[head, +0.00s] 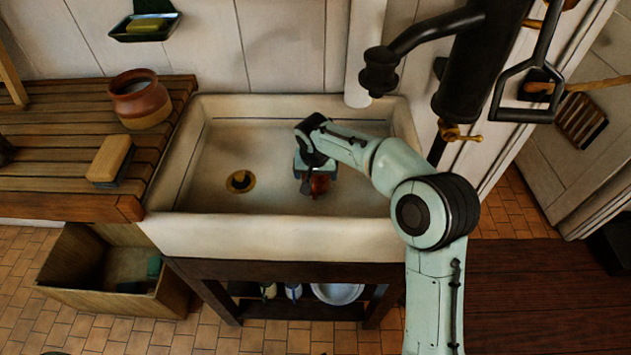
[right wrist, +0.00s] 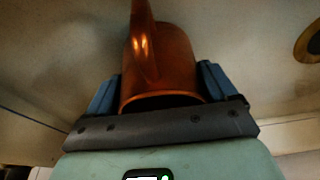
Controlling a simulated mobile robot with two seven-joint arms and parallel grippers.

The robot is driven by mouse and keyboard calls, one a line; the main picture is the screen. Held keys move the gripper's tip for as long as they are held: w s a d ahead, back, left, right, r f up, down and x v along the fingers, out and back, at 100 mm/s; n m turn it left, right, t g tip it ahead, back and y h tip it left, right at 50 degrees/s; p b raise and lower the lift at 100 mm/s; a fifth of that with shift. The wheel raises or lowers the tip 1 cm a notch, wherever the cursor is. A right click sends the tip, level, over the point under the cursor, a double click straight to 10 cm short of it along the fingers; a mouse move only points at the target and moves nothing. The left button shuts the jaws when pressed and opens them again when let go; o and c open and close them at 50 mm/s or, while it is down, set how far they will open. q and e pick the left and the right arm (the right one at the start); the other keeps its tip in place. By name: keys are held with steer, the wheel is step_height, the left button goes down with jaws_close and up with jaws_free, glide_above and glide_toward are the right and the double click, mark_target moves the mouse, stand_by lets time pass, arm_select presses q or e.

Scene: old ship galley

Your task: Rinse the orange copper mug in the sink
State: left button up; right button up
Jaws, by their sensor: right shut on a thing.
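The orange copper mug (head: 320,184) is inside the white sink (head: 270,235), right of the drain (head: 240,181). My right gripper (head: 310,180) reaches down into the basin and is shut on the mug. In the right wrist view the mug (right wrist: 160,65) sits between the two blue fingers (right wrist: 160,90), its handle towards the top of the picture. I cannot tell whether the mug touches the basin floor. The black tap (head: 378,75) hangs over the back right of the sink, and no water shows. My left gripper is not in view.
A slatted wooden drainboard (head: 60,150) left of the sink holds a brown pot (head: 140,100) and a brush (head: 109,160). A soap dish (head: 146,27) hangs on the wall. A wooden crate (head: 110,285) stands on the floor. The basin's left half is clear.

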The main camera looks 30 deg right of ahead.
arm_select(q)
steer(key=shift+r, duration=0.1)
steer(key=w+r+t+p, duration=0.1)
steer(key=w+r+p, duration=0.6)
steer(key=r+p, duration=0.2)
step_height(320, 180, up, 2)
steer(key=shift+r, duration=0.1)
arm_select(e)
step_height(320, 180, up, 17)
steer(key=shift+r, duration=0.15)
stand_by(0.6)
stand_by(2.0)
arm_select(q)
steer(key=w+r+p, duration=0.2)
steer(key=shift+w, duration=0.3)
arm_select(e)
step_height(320, 180, up, 4)
